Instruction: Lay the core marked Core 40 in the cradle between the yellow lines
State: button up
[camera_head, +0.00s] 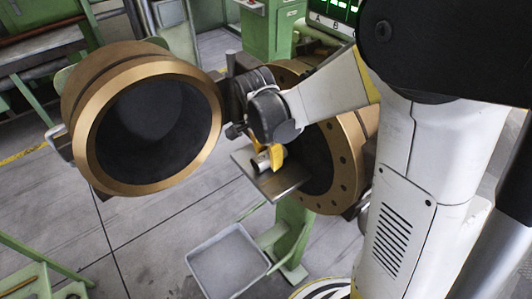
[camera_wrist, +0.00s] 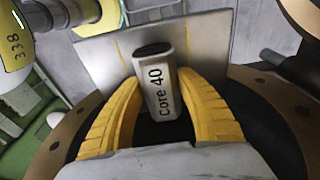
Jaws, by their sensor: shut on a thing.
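The core (camera_wrist: 158,92) is a short pale grey cylinder with "Core 40" printed along its side. My gripper (camera_wrist: 158,80) has its yellow curved fingers on both sides of it, closed on it. The core's dark open end points away from the wrist. The flat grey metal plate of the cradle (camera_wrist: 100,62) lies beyond it, with thin yellow lines to the left and right of the core. In the head view, my gripper (camera_head: 268,157) and the core (camera_head: 261,164) are over the plate (camera_head: 268,187). I cannot tell whether the core touches the plate.
A bronze-rimmed round housing (camera_head: 335,165) with bolt holes stands close behind and right of my gripper. Its large open ring cover (camera_head: 88,170) hangs to the left. A grey tray (camera_head: 228,262) sits below the plate. A cylinder marked 338 (camera_wrist: 14,45) is at upper left in the wrist view.

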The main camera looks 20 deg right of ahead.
jog(key=shift+f, duration=0.15)
jog(key=shift+f, duration=0.1)
jog(key=shift+f, duration=0.15)
jog(key=o, duration=1.4)
